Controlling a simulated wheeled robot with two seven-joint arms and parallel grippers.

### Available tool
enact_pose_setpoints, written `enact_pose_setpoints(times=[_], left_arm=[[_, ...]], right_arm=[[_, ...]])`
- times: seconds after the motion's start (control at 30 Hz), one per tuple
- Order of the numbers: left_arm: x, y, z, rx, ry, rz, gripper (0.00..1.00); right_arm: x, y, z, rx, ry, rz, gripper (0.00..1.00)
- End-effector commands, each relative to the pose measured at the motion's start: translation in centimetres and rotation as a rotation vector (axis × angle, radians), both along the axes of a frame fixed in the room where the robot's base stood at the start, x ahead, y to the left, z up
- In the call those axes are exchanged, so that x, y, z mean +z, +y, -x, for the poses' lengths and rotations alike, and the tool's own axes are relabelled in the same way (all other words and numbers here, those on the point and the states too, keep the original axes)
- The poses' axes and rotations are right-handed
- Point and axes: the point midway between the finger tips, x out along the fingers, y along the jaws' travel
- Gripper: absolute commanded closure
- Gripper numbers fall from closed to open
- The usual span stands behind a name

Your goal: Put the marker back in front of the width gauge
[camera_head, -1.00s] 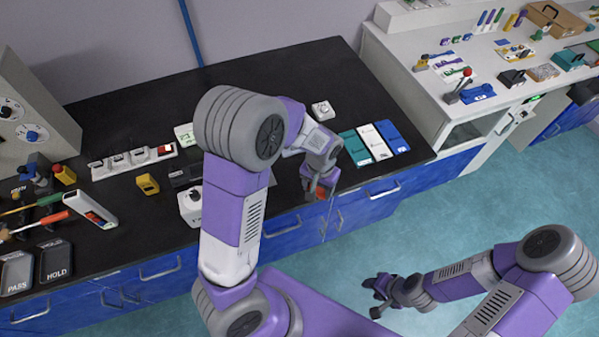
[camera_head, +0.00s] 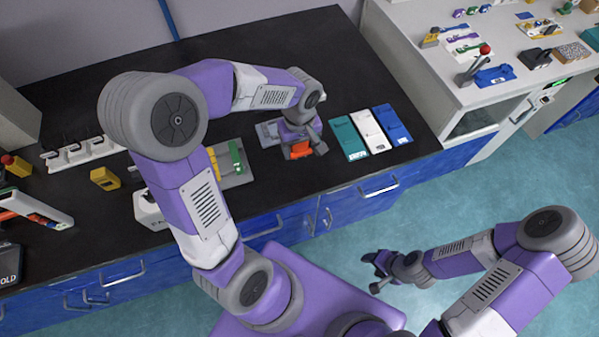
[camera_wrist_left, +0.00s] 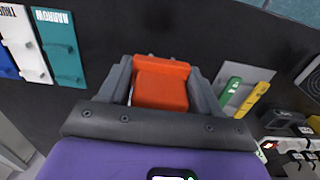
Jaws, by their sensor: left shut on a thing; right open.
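An orange block (camera_head: 301,151), which I take to be the marker, is held in my left gripper (camera_head: 303,143). In the left wrist view, the orange block (camera_wrist_left: 160,85) sits between the two grey fingers, and my left gripper (camera_wrist_left: 161,66) is shut on it. It is over the black bench, left of the teal plate; I cannot tell its height. A grey plate (camera_head: 240,176) with green and yellow strips lies to the left; it may be the width gauge, but I see no label. My right gripper (camera_head: 376,270) is open and empty, low over the floor.
Teal (camera_head: 348,137), white (camera_head: 370,130) and blue (camera_head: 392,124) plates lie right of the left gripper. A yellow block (camera_head: 104,179) and a white device (camera_head: 149,211) stand left. A white counter (camera_head: 440,75) adjoins the bench's right side.

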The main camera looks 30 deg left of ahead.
Motion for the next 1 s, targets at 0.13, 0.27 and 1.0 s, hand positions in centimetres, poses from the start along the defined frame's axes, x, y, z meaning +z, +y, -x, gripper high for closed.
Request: enact_pose_setpoints(times=[0.13, 0.27, 1.0], left_arm=[[-3.1, 0.0, 0.1, 0.010, 0.005, 0.000, 0.56], [-5.1, 0.0, 0.1, 0.009, 0.004, 0.000, 0.56], [-9.6, 0.0, 0.0, 0.008, 0.000, 0.000, 0.56]], right_arm=[[-1.2, 0.0, 0.0, 0.000, 0.000, 0.000, 0.45], [-1.7, 0.0, 0.0, 0.000, 0.000, 0.000, 0.45], [-3.3, 0.0, 0.0, 0.000, 0.000, 0.000, 0.45]])
